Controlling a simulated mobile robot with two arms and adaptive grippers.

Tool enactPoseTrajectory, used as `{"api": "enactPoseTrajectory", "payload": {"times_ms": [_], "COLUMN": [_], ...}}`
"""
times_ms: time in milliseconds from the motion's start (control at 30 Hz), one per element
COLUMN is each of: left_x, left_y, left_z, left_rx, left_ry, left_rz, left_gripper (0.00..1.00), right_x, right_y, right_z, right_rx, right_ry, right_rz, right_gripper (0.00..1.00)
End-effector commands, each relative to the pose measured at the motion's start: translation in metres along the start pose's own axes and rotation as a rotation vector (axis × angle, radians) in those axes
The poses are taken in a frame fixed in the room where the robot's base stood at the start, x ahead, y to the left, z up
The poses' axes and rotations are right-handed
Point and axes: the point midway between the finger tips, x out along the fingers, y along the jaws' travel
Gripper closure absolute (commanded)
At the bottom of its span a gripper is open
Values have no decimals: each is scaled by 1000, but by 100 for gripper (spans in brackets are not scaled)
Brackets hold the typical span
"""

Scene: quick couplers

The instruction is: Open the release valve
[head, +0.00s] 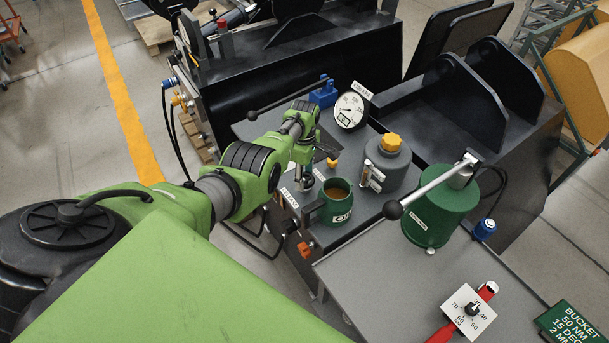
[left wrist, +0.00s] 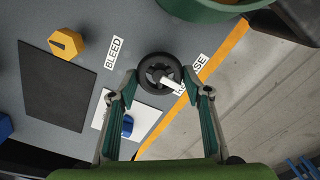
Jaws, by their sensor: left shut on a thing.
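The release valve shows in the left wrist view as a round black knob (left wrist: 147,88) with a hub in its middle. A white label ending in "SE" lies beside it, partly covered. My left gripper (left wrist: 160,92) has a finger on either side of the knob and is shut on it. In the head view my left gripper (head: 304,160) points down at the near left of the grey panel, over the "RELEASE" label (head: 290,198). The valve is mostly hidden there under the gripper. My right gripper is not in view.
A yellow bleed knob (left wrist: 66,43) is close to the valve. A green mug (head: 337,207) stands just beside my gripper.

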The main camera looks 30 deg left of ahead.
Motion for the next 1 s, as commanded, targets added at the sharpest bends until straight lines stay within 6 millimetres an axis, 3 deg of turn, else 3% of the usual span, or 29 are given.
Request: {"api": "enactPoseTrajectory", "payload": {"times_ms": [567, 600, 667, 1000], "left_x": [-2, -2, -2, -1], "left_y": [2, 2, 2, 0], "left_z": [-1, -1, -1, 0], "left_rx": [-37, -37, -37, -34], "left_ry": [1, 1, 1, 0], "left_rz": [5, 5, 5, 2], "left_gripper": [77, 50, 38, 38], "right_x": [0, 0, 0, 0], "right_y": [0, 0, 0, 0], "right_z": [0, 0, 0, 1], "right_rx": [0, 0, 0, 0], "right_ry": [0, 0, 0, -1], "right_rz": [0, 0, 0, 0], "right_gripper": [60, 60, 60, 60]}}
